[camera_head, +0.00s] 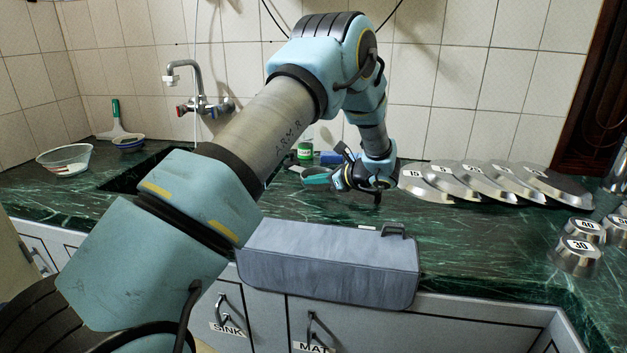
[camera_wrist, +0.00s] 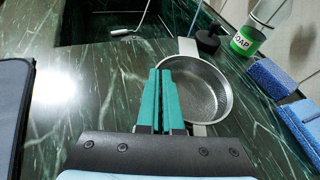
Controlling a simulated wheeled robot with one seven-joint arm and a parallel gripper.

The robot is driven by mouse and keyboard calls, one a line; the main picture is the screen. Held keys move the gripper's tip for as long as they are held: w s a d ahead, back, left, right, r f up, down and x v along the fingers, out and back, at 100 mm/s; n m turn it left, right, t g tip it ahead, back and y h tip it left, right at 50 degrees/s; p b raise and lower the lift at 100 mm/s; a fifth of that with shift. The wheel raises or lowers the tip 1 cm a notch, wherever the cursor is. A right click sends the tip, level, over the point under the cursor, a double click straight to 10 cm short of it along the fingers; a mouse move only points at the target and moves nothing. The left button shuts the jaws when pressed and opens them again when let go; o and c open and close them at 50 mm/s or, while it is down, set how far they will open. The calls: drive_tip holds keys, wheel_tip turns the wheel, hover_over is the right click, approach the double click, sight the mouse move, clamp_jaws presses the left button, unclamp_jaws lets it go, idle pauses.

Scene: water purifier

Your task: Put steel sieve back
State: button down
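The steel sieve (camera_wrist: 212,97) is a shallow round metal bowl with a flat tab on its rim, seen in the wrist view just right of my fingers. My gripper (camera_wrist: 161,74) has two teal fingers almost together, and the sieve's left rim lines up with the narrow gap between them. The fingers look shut on that rim, though they hide the contact itself. In the head view my gripper (camera_head: 308,178) points left, low over the counter near the wall. The sieve is mostly hidden there.
A green-labelled soap bottle (camera_wrist: 247,40) and blue sponges (camera_wrist: 272,79) stand close right of the sieve. The sink (camera_wrist: 92,22) lies beyond. A grey rolled mat (camera_head: 330,265) is at the counter front. Several numbered lids (camera_head: 480,180) lie right.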

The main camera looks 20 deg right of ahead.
drive_tip(key=shift+f, duration=0.2)
drive_tip(key=c, duration=1)
unclamp_jaws()
